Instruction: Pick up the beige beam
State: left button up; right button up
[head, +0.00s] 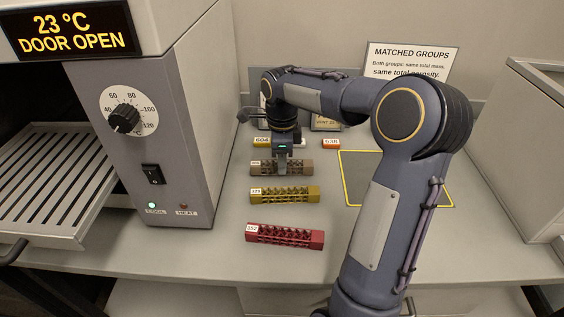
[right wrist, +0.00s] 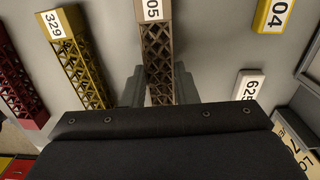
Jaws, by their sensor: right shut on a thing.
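The beige beam (head: 299,168) is a brownish lattice bar with a white label at its left end, in the row on the bench. My right gripper (head: 281,163) reaches down over its middle and is shut on it. In the right wrist view the beige beam (right wrist: 157,40) runs between the two fingers of my right gripper (right wrist: 160,92), its label partly cut off at the top. I cannot tell whether it still touches the bench. My left gripper is not in view.
A yellow beam (head: 285,195) and a red beam (head: 285,236) lie in front. Small numbered tags, one orange (head: 331,143), lie behind. A yellow-outlined area (head: 350,190) is to the right, partly behind my arm. An oven (head: 185,110) with its rack pulled out stands left.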

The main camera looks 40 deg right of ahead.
jog(key=r, duration=0.3)
jog(key=shift+s+a+r, duration=0.1)
jog(key=shift+s+r, duration=0.15)
jog(key=shift+r, duration=0.05)
jog(key=s+a+r, duration=0.4)
jog(key=s+r, duration=0.5)
jog(key=s, duration=0.3)
jog(key=shift+s, duration=0.4)
jog(key=shift+a, duration=0.15)
